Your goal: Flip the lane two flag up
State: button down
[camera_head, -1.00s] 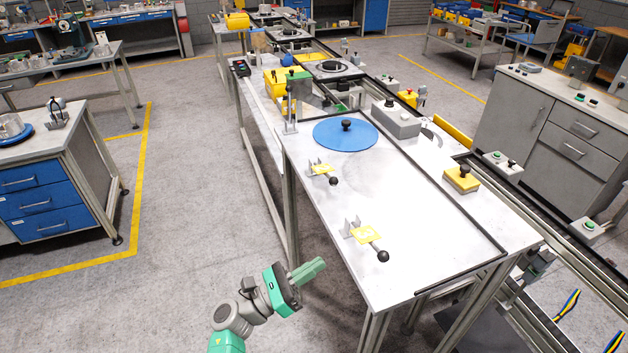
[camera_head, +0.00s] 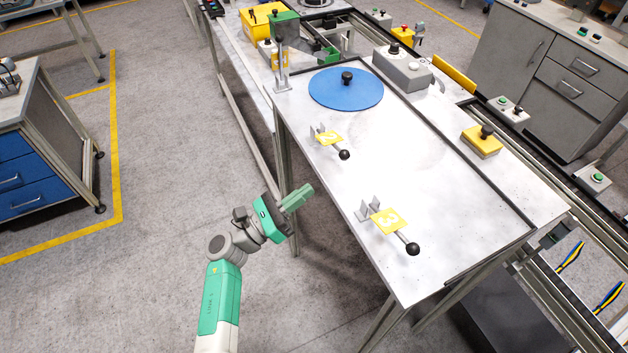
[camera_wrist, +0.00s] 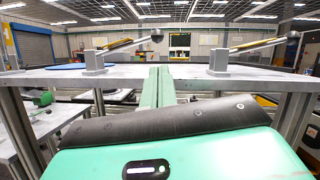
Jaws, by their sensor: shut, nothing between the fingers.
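The lane two flag is a yellow plate marked 2 (camera_head: 329,138) on a lever with a black ball knob (camera_head: 344,155), pivoted in a small grey bracket on the white table. It lies low, its knob toward the right. In the wrist view a lever at the left (camera_wrist: 122,45) slopes slightly upward from its bracket to its knob. My gripper (camera_head: 305,191) is shut and empty, left of the table's near-left edge, apart from both flags. In the wrist view its green fingers (camera_wrist: 157,85) point toward the table edge, between the two brackets.
A second yellow flag marked 3 (camera_head: 388,221) lies on the same table (camera_head: 420,155), nearer me. A blue disc with a black knob (camera_head: 346,88) is beyond the lane two flag. A metal post (camera_head: 281,60) stands at the far-left corner.

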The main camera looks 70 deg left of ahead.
aim_at(331, 182)
jog(key=p+x, duration=0.1)
jog(key=x, duration=0.7)
jog(key=shift+w+a+r, duration=0.15)
jog(key=shift+w, duration=0.1)
